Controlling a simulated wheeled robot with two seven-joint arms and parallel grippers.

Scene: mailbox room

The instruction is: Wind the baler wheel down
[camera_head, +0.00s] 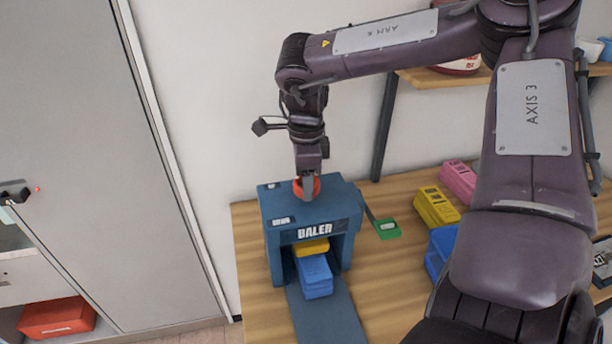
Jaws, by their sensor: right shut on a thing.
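The blue baler (272,213) stands on the wooden table, with its name on the front. Its red wheel (315,188) is on top and is partly hidden by my right gripper (307,190). That gripper points straight down from above and is shut on the wheel. A yellow block (311,247) shows inside the baler's opening, above stacked blue blocks (315,275). A blue tongue (335,318) runs out from the baler toward the front. My left gripper is not in view.
The wooden table (256,290) also bears a green item (387,228) beside the baler, and yellow (434,205), pink (458,180) and blue (440,250) blocks at the right. A grey cabinet (90,130) stands left, with a red box (56,318) low in it. My arm covers the right side.

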